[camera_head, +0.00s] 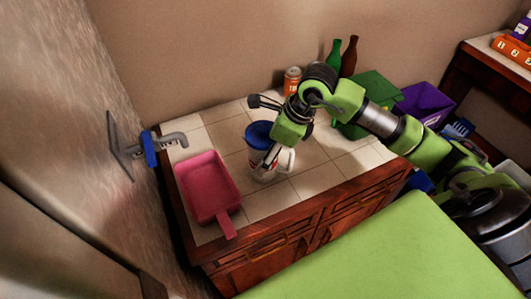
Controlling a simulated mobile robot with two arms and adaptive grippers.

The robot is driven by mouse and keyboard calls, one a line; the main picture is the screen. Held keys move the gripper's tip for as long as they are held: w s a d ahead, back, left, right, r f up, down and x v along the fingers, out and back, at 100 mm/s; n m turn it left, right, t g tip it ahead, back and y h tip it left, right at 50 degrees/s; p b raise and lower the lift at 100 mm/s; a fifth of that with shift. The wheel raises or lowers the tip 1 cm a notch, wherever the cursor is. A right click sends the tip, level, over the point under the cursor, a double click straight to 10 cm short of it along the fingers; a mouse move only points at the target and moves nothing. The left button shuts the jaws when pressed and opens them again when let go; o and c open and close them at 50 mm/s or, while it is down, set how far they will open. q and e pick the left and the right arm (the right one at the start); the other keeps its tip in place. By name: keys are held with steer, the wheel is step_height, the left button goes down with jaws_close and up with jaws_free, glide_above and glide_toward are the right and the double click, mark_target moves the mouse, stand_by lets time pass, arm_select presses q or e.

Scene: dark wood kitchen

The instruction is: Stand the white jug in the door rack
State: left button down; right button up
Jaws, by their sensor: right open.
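A white jug (264,174) with a blue top and reddish marks stands on the tiled counter, right of the pink dustpan. A white part that looks like its handle sticks out on its right. My right arm comes in from the right and bends down over the jug. My right gripper (270,157) is open right at the jug, its fingers overlapping the jug's upper right side. Whether they touch it I cannot tell. My left gripper is not in view. I cannot make out a door rack.
A pink dustpan (207,187) lies on the counter's left part. An orange can (292,80), a green bottle (334,58) and a brown bottle (349,58) stand at the back. A green box (375,88) and purple crate (425,102) are at right. The front tiles are clear.

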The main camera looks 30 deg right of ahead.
steer(key=c, duration=1.7)
steer(key=shift+r, duration=0.1)
steer(key=shift+c, duration=1.3)
steer(key=shift+r, duration=0.1)
